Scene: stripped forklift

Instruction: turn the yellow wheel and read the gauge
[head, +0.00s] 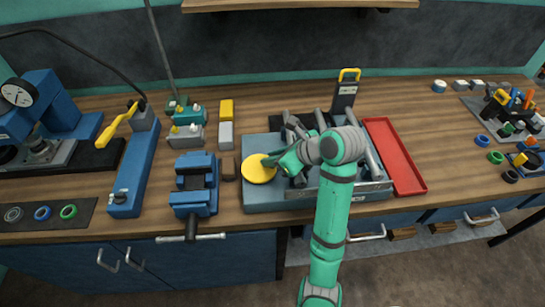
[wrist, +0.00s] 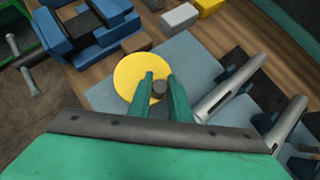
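The yellow wheel (head: 258,168) is a flat round disc at the left end of a grey-blue block on the bench. In the wrist view the wheel (wrist: 130,72) has a short dark grey knob (wrist: 159,90) near its edge. My gripper (head: 273,161) reaches over the wheel's right side. In the wrist view my gripper's green fingers (wrist: 160,78) stand close on either side of the knob; whether they press on it I cannot tell. A round white-faced gauge (head: 18,95) is on the blue machine at the far left; its reading is too small to make out.
A blue vise (head: 194,184) stands left of the wheel. A blue bar with a yellow lever (head: 117,122) lies farther left. Grey cylinders (wrist: 228,90) rise close beside my fingers. A red tray (head: 394,155) lies to the right. Open bench lies beyond the tray.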

